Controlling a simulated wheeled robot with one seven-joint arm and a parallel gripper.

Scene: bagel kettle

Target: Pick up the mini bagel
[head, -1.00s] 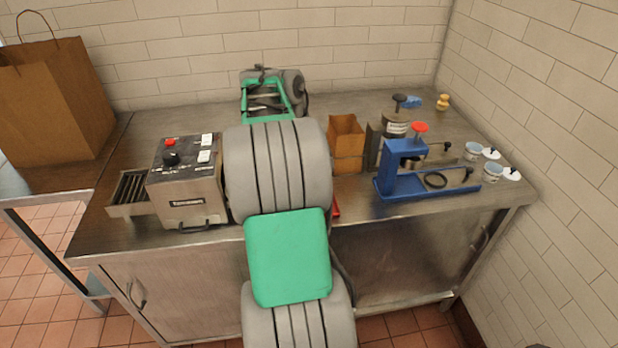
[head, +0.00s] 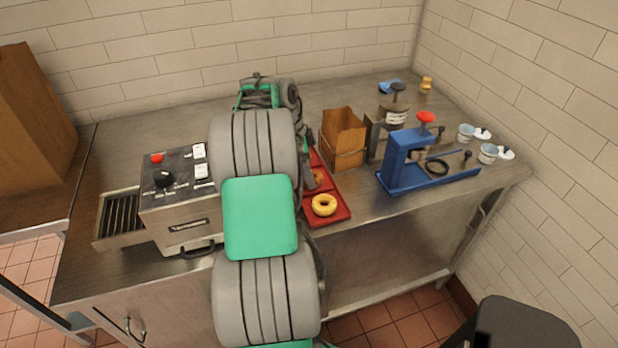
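A yellow, ring-shaped bagel (head: 324,205) lies on the front part of a red tray (head: 336,218), on the counter just right of my arm. A second, browner ring (head: 318,176) shows partly behind it on the tray and is mostly covered by my arm. I cannot tell by size which one is the mini bagel. My grey and green arm stretches over the counter and hides the tray's left side. My gripper's fingers are hidden behind the arm, so I cannot see whether they hold anything.
Left of my arm stands a steel control box (head: 180,195) with a slotted tray (head: 122,215). To the right are an open brown box (head: 343,137), a blue press (head: 405,165) and small cups (head: 488,153). The back of the counter is fairly clear.

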